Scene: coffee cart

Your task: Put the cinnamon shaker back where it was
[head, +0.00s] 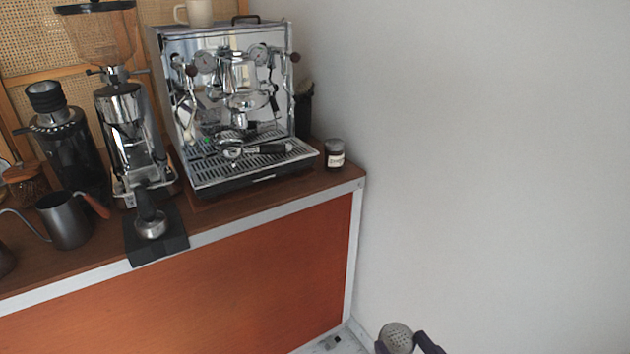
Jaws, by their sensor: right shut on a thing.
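The shaker (396,338), with a round, light, perforated top, shows at the bottom edge right of centre. My right gripper (404,345) is shut on it, with a dark finger on each side of the top. The shaker is off the counter, in front of the cart's right end and near the wall. Its lower body and any label are cut off by the frame. My left gripper is out of view.
A small dark jar with a pale label (335,154) stands at the counter's right end, beside the espresso machine (240,110). Grinders, a grey kettle (64,220) and a tamper on a black mat (172,246) fill the left. A bare wooden strip (300,186) runs along the front right edge.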

